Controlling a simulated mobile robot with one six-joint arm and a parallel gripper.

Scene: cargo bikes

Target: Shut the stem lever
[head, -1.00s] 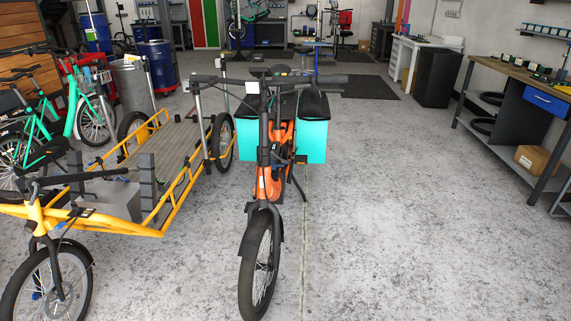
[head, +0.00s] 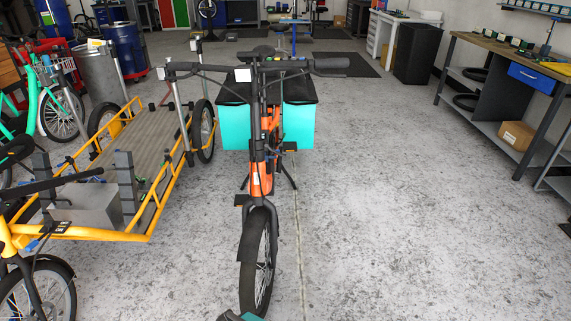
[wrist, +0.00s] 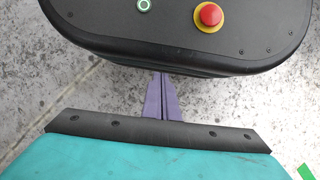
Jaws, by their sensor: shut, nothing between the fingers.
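The orange cargo bike (head: 261,178) stands upright in the middle of the head view, front wheel towards me. Its dark stem (head: 257,115) rises to a wide black handlebar (head: 300,66). The stem lever is too small and dark to make out against the stem. My gripper (wrist: 161,76) shows in the wrist view as two purple fingers pressed together, with nothing between them. It is over my own body and the floor, away from the bike. The fingers are not seen in the head view.
A yellow cargo bike (head: 148,238) with a flat bed stands close on the left. Teal panniers (head: 299,125) hang behind the orange bike's handlebar. A workbench (head: 470,45) runs along the right wall. The concrete floor (head: 380,220) right of the bike is clear.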

